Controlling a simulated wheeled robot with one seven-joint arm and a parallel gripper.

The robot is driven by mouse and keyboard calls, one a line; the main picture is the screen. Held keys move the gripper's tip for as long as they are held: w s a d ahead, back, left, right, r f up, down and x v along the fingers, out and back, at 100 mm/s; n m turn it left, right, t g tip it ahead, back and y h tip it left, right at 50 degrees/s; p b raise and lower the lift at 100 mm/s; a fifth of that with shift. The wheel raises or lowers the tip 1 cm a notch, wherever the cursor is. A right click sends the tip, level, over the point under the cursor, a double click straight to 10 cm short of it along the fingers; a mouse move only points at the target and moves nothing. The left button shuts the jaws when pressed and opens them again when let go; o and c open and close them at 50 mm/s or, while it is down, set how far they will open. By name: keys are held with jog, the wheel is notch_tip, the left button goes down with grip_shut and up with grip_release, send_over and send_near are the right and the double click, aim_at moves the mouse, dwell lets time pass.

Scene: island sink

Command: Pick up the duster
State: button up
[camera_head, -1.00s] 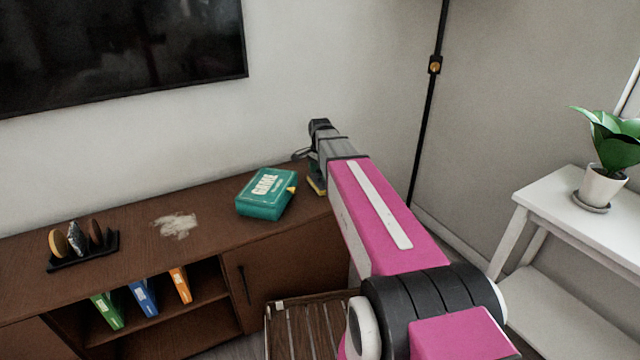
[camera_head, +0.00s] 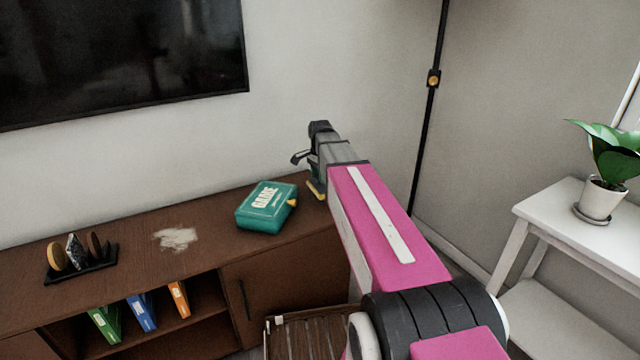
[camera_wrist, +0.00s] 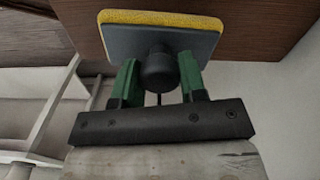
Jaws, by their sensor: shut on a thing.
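The duster (camera_wrist: 206,45) shows in the wrist view as a grey plate with a yellow pad and a dark round knob. My gripper (camera_wrist: 159,82) has its two green fingers on either side of the knob and is shut on it. In the head view my gripper (camera_head: 312,170) is at the right end of the brown cabinet, right of the teal game box. There only a yellow edge of the duster (camera_head: 316,190) shows; the arm hides most of it. I cannot tell whether the duster touches the cabinet top.
The teal game box (camera_head: 266,207) lies on the cabinet (camera_head: 130,245). A pale dusty patch (camera_head: 176,238) and a black rack (camera_head: 83,264) with several discs are further left. A lamp pole (camera_head: 428,120) and a white table (camera_head: 560,215) with a potted plant (camera_head: 603,195) stand at right.

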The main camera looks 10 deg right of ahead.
jog(key=s+a+r, duration=0.4)
jog(key=a+r, duration=0.3)
jog(key=a, duration=0.3)
jog(key=shift+s+a, duration=0.25)
jog(key=shift+a, duration=0.15)
jog(key=o, duration=0.4)
jog(key=shift+c, duration=0.2)
